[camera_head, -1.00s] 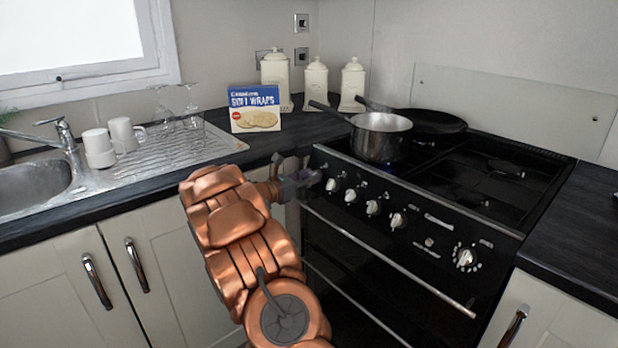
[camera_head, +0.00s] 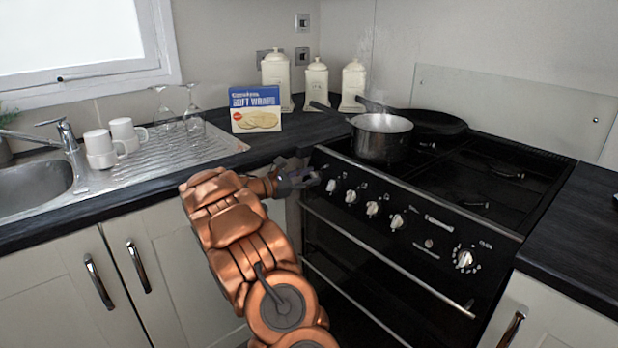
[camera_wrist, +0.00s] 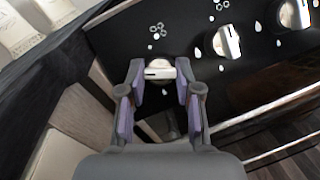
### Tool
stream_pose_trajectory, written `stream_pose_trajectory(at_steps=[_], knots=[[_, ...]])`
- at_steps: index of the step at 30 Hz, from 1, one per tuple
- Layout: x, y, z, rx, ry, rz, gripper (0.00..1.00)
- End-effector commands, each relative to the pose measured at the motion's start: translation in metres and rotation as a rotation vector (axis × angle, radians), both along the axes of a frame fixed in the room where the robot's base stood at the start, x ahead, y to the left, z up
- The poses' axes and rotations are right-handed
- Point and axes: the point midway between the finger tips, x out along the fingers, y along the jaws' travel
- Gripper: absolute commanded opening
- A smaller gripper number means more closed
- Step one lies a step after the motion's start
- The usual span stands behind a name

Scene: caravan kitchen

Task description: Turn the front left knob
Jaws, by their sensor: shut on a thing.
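The front left knob (camera_head: 331,186) is the leftmost of the pale knobs on the black cooker's front panel. In the wrist view the knob (camera_wrist: 160,70) sits between my fingertips, its bar lying roughly level in the picture. My gripper (camera_head: 312,179) reaches the panel's left end from the left. In the wrist view my gripper (camera_wrist: 160,82) is shut on the knob, with a purple-padded finger at each side. The fingers hide parts of the knob's sides.
A saucepan (camera_head: 380,142) stands on the hob's left burner, with a dark frying pan (camera_head: 437,123) behind it. More knobs (camera_head: 372,208) lie to the right, above the oven's handle rail (camera_head: 390,258).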

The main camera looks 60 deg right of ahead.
Motion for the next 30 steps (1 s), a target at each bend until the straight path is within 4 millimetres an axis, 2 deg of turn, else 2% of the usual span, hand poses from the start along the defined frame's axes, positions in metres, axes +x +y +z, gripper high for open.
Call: stream_pose_trajectory(at_steps=[6,7,14,24,30], knots=[[-0.001,-0.001,0.001,-0.001,0.001,-0.003,0.00],[-0.001,-0.001,0.001,-0.001,0.001,-0.003,0.35],[0.000,0.000,0.000,0.000,0.001,0.000,0.59],[0.000,0.000,0.002,0.000,0.002,0.001,0.59],[0.000,0.000,0.023,-0.002,0.000,0.001,0.59]])
